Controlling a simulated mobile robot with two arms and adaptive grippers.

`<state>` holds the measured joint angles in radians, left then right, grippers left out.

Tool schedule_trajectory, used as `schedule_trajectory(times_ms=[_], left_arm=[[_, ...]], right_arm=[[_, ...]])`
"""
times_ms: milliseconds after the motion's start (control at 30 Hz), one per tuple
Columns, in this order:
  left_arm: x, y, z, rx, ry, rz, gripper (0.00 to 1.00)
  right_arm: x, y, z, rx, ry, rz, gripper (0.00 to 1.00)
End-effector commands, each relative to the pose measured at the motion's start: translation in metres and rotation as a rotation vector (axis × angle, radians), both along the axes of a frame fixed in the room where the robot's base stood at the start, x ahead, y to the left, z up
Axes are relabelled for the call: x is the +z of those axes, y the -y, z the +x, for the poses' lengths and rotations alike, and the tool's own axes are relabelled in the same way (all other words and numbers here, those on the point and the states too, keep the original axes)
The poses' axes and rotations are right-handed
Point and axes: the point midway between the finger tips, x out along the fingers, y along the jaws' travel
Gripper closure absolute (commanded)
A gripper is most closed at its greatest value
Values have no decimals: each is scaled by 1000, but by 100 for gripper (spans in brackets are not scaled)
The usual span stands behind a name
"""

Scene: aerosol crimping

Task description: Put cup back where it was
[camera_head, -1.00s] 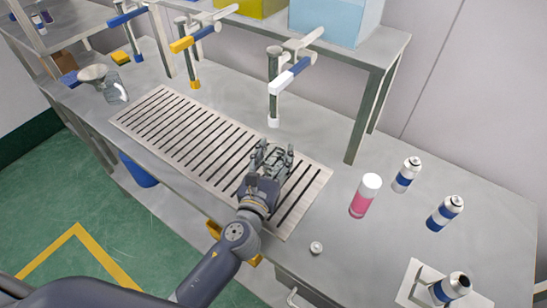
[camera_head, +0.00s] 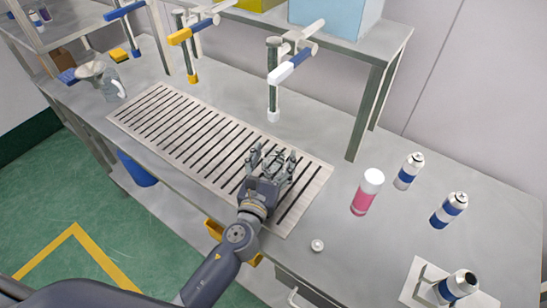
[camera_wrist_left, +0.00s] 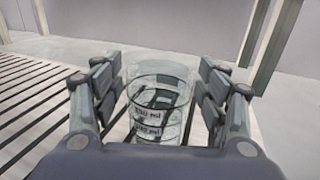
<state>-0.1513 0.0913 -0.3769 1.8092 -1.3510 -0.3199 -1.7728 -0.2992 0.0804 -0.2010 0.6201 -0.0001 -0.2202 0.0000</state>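A clear glass cup with ml markings (camera_wrist_left: 158,105) stands upright between the fingers of my left gripper in the left wrist view. The slotted grate (camera_head: 190,135) on the bench is under it. My left gripper (camera_head: 272,162) is over the right part of the grate in the head view. Its fingers (camera_wrist_left: 160,95) are spread on both sides of the cup, with narrow gaps between the pads and the glass. The cup is hard to make out in the head view, where the fingers cover it. My right gripper is not in view.
A pink bottle (camera_head: 366,192), several blue-banded cans (camera_head: 449,210) and a small white cap (camera_head: 317,245) stand right. A glass jug (camera_head: 112,86) is far left.

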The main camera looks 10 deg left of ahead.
Motion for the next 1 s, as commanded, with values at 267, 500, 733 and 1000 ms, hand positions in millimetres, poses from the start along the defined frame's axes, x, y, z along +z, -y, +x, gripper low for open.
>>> schedule_trajectory(times_ms=[267, 500, 733, 1000], left_arm=[[1, 0, 0, 0, 0, 0, 31], [0, -1, -23, -2, -3, 0, 31], [-1, -5, -68, -1, -3, -1, 31], [0, -8, -107, 0, -1, -1, 31]], right_arm=[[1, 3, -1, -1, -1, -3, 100], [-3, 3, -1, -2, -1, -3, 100], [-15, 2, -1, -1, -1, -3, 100], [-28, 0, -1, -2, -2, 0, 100]])
